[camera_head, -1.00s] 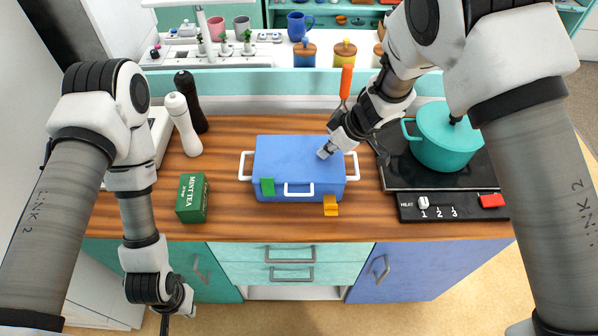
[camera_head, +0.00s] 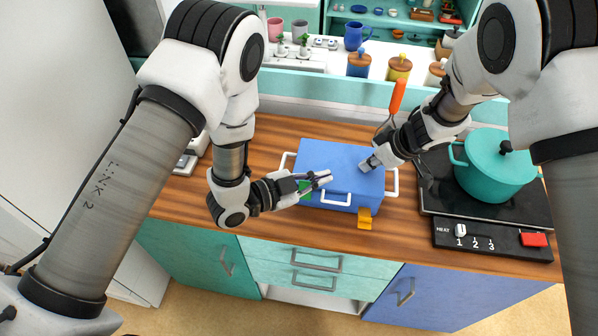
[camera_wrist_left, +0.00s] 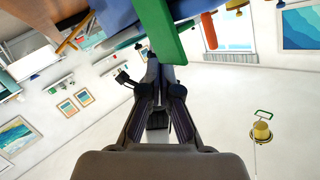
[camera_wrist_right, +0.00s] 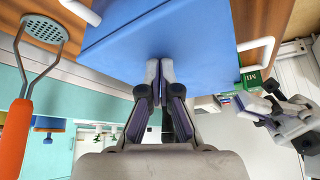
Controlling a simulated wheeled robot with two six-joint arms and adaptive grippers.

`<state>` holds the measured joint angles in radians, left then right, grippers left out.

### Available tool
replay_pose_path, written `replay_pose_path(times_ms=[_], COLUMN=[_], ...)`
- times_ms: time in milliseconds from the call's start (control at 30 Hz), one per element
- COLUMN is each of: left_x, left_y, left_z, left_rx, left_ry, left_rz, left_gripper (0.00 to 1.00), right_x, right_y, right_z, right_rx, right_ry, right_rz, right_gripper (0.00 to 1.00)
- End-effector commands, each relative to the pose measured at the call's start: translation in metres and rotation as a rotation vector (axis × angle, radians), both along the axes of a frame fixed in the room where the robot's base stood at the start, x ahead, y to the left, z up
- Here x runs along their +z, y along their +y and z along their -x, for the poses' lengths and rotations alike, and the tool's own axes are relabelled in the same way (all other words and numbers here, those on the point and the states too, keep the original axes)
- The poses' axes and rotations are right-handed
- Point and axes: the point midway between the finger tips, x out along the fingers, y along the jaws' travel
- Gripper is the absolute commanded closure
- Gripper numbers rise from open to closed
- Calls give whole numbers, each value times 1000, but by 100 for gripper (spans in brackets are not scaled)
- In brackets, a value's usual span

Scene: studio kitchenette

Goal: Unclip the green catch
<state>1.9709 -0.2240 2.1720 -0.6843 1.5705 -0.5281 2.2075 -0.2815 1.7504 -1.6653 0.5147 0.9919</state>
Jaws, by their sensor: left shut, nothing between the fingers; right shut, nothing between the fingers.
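The blue box (camera_head: 328,156) with white handles stands on the wooden counter. Its green catch (camera_head: 305,190), on the left of the front face, is partly hidden by my left gripper (camera_head: 326,179). That gripper is shut and empty, with its tips in front of the box. In the left wrist view the green catch (camera_wrist_left: 158,28) is large, just above the fingertips; I cannot tell if they touch. The orange-yellow catch (camera_head: 365,218) juts out low on the front right. My right gripper (camera_head: 368,163) is shut and empty, its tips at the lid's right part.
A teal pot (camera_head: 493,168) sits on the dark hob (camera_head: 440,190) at the right, with a heat panel (camera_head: 490,238) in front. An orange-handled utensil (camera_head: 397,97) stands behind my right gripper.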

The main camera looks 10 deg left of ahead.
Motion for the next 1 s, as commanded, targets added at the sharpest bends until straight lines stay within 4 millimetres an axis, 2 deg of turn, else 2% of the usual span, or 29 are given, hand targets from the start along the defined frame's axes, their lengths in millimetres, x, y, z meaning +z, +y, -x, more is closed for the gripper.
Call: replay_pose_path(times_ms=[33, 67, 267, 467, 633, 800, 867, 900, 1000], left_x=[6, 8, 17, 20, 11, -5, -13, -18, -22], left_y=[2, 0, -7, 6, 34, 72, 94, 112, 140], left_z=[-19, -23, -46, -64, -73, -77, -74, -67, -52], left_rx=[19, 12, -111, -264, -325, -264, -248, -274, -340], left_ry=[34, 73, 419, 887, 1334, 1757, 1869, 1909, 1947], left_rz=[91, 147, 514, 756, 807, 748, 706, 668, 598], left_gripper=[100, 100, 100, 100, 100, 100, 100, 100, 100], right_x=[0, 0, 0, 0, 0, 0, 0, 0, 0], right_y=[0, 0, 0, 0, 0, 0, 0, 0, 0], right_z=[0, 0, 0, 0, 0, 0, 0, 0, 0], right_rx=[0, 0, 0, 0, 0, 0, 0, 0, 0], right_ry=[0, 0, 0, 0, 0, 0, 0, 0, 0], right_rz=[0, 0, 0, 0, 0, 0, 0, 0, 0], right_gripper=[100, 100, 100, 100, 100, 100, 100, 100, 100])
